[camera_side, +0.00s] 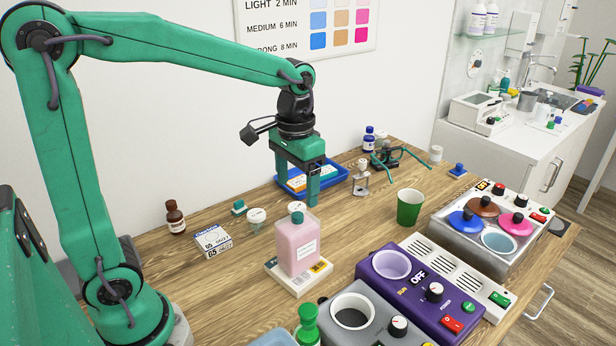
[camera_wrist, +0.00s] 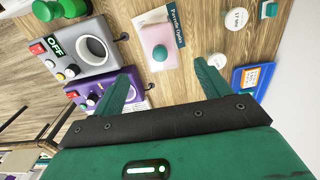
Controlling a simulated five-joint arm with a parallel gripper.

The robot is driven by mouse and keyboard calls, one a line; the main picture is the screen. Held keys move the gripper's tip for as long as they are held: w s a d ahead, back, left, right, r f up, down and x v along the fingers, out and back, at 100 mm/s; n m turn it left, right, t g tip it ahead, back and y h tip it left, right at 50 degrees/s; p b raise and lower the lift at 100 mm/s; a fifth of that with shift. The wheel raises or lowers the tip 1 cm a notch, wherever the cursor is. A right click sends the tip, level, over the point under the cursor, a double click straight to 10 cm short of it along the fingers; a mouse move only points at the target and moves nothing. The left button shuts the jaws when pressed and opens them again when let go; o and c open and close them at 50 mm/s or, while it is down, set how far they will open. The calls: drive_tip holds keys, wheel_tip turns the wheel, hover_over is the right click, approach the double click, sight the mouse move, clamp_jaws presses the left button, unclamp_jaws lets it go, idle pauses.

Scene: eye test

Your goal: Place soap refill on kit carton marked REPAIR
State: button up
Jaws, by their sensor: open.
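The soap refill looks to be the pink bottle (camera_side: 297,250) with a teal cap, upright on a flat white carton (camera_side: 284,281) in the side view. In the wrist view the bottle (camera_wrist: 152,38) shows from above, on the carton (camera_wrist: 142,62) with a dark blue strip. I cannot read REPAIR on this carton; the strip's print seems to end in "Optics". My gripper (camera_side: 298,188) is open and empty, above and behind the bottle, apart from it. In the wrist view its fingertips (camera_wrist: 164,67) stand either side of the bottle's line.
A small printed box (camera_side: 212,241) and a brown bottle (camera_side: 175,217) stand left. A blue tray (camera_side: 318,184) is behind. A green cup (camera_side: 409,207), a purple warmer (camera_side: 412,297) and a grey warmer (camera_side: 372,321) stand right and in front. Bare wood lies left of the carton.

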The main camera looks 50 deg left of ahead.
drive_tip(key=shift+r, duration=0.4)
drive_tip(key=shift+s, duration=0.15)
drive_tip(key=shift+s+r, duration=0.2)
drive_tip(key=s+a+r+t, duration=0.1)
drive_tip(key=s+t, duration=0.4)
drive_tip(key=s, duration=0.7)
drive_tip(key=shift+r+t, duration=0.25)
drive_tip(key=shift+t, duration=0.05)
